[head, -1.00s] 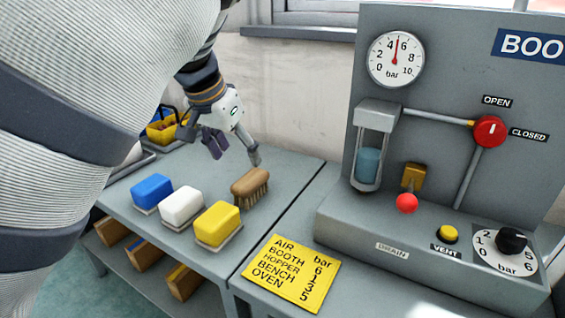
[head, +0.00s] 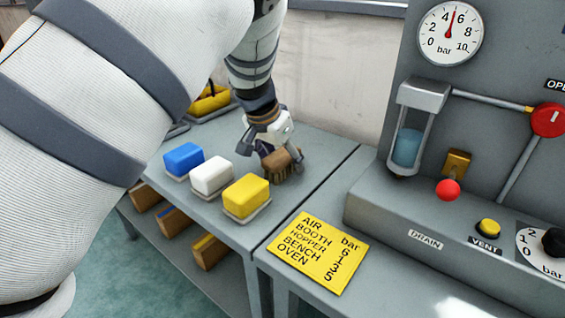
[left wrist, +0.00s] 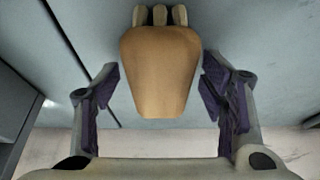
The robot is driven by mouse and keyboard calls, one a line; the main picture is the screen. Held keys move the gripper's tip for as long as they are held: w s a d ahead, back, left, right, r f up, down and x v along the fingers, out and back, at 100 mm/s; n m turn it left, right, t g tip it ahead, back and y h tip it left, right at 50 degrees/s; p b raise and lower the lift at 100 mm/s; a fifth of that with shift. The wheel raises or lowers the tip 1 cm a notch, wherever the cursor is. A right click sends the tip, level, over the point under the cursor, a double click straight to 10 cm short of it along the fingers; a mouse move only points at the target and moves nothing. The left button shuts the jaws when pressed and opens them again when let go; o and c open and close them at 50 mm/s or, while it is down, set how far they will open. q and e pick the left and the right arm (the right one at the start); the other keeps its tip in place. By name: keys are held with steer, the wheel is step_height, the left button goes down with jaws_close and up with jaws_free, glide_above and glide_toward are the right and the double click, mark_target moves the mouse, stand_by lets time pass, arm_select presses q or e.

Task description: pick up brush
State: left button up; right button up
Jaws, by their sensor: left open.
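A brush (head: 283,162) with a brown wooden back and bristles below lies on the grey bench. My left gripper (head: 272,160) is low over the bench at the brush, pointing down, and partly hides it in the head view. In the left wrist view the wooden brush (left wrist: 160,70) lies between the two open fingers of my left gripper (left wrist: 163,95), with a visible gap on each side. My right gripper is not in view.
Blue (head: 184,159), white (head: 212,175) and yellow (head: 246,195) blocks sit on small trays left of the brush. A yellow basket (head: 209,101) stands behind. A grey panel (head: 440,215) with gauge and valve is at right. A yellow label (head: 318,252) lies in front.

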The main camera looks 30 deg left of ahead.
arm_select(q)
steer(key=shift+f, duration=0.25)
stand_by(0.4)
steer(key=c, duration=1.3)
